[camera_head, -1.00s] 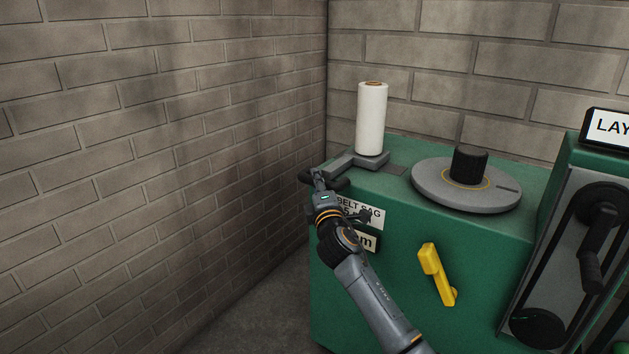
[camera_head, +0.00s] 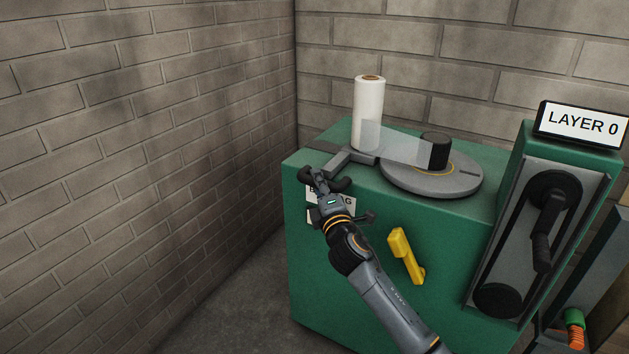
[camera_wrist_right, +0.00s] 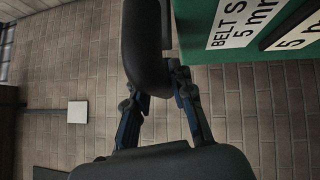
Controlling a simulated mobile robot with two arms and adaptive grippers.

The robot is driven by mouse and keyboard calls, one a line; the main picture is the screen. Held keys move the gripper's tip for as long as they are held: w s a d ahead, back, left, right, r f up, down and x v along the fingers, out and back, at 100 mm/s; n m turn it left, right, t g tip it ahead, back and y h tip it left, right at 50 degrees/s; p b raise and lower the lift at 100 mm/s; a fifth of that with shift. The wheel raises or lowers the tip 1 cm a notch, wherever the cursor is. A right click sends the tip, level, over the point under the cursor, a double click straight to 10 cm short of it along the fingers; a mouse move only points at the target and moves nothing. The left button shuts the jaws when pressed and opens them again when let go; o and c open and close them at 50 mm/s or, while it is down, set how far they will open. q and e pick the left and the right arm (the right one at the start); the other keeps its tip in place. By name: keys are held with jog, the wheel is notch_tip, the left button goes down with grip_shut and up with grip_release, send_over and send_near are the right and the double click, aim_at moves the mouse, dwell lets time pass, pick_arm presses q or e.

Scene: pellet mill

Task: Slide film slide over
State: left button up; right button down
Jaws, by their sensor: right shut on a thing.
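The film slide (camera_head: 340,162) is a grey carriage on top of the green machine, with a black handle (camera_head: 343,185) at its front. It carries an upright white film roll (camera_head: 368,105). A translucent film strip (camera_head: 400,147) spans from the roll to the black cylinder (camera_head: 436,150) on the grey turntable (camera_head: 432,183). My right gripper (camera_head: 316,178) is shut on the handle at the machine's front edge. The right wrist view shows the dark handle (camera_wrist_right: 146,45) between my fingers (camera_wrist_right: 158,88). My left gripper is out of view.
A bare track strip (camera_head: 318,147) lies left of the slide. On the front are a partly covered belt sag label, a yellow lever (camera_head: 405,256) and a crank (camera_head: 545,220). A sign (camera_head: 583,122) reads LAYER 0. Brick walls stand left and behind.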

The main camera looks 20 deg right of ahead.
jog(key=shift+f, duration=0.3)
jog(key=c, duration=1.5)
grip_release()
jog(key=o, duration=0.3)
jog(key=shift+s+d+r, duration=0.1)
jog(key=shift+s, duration=0.1)
jog(key=shift+o, duration=0.4)
jog(key=shift+d+r, duration=0.1)
jog(key=shift+s, duration=0.35)
jog(key=s+a+f, duration=0.1)
jog(key=s, duration=1)
jog(key=shift+a+f, duration=0.2)
jog(key=shift+f, duration=0.15)
